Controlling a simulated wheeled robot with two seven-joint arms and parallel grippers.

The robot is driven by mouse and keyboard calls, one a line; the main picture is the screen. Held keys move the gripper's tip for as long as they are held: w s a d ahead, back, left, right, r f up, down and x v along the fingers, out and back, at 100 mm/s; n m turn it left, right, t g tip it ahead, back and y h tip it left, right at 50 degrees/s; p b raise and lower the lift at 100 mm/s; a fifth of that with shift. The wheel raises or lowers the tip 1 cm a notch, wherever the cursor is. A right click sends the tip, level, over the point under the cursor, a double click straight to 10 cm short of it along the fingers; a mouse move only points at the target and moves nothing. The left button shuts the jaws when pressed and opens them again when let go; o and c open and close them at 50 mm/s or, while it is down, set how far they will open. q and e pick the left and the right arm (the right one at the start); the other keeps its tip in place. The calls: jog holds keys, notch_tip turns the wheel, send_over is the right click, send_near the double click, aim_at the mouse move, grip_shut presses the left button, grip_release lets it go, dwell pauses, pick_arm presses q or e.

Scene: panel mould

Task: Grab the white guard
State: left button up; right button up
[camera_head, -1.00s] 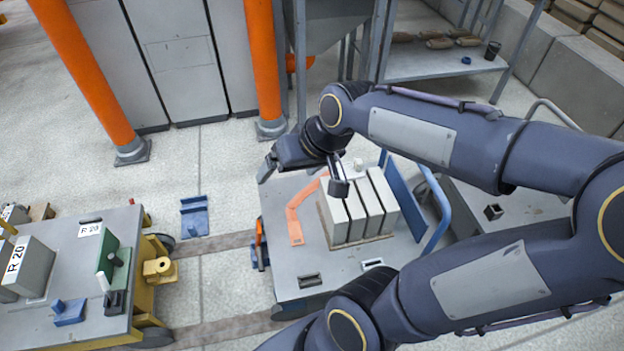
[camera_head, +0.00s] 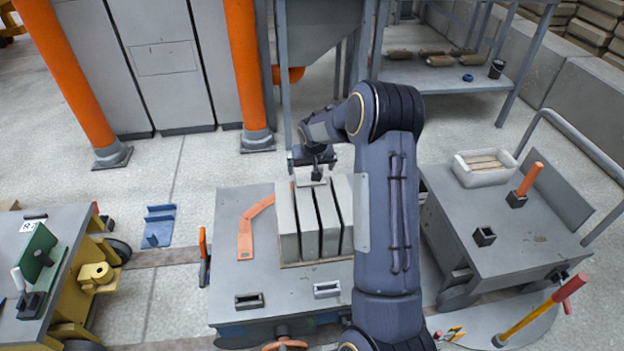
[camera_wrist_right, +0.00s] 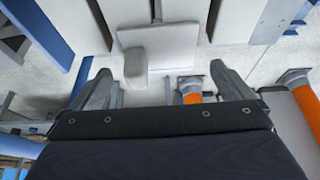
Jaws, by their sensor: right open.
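A pale, whitish plate with a raised block, which looks like the white guard (camera_wrist_right: 172,45), lies just ahead of my right gripper's fingers in the right wrist view. In the head view a small white part of it (camera_head: 309,182) shows at the back of the upright grey panels, just below the gripper. My right gripper (camera_head: 312,172) is over that back edge of the panels, open and empty. In the right wrist view its two fingers (camera_wrist_right: 160,82) stand wide apart, with the block between their lines and beyond the tips. My left gripper is not in view.
Several upright grey panels (camera_head: 310,228) stand on a grey cart (camera_head: 232,278), beside an orange bracket (camera_head: 247,232). My right arm hides the cart's right side. Another cart (camera_head: 500,262) at right holds a white tray (camera_head: 484,176). A blue bracket (camera_head: 159,225) lies on the floor.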

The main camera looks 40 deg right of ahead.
aim_at(309, 173)
jog(key=x, duration=0.4)
jog(key=shift+w+d+b, duration=0.1)
jog(key=shift+w+b, duration=0.1)
jog(key=shift+b, duration=0.2)
jog(key=c, duration=1)
jog(key=shift+o, duration=0.2)
jog(key=shift+r, duration=0.1)
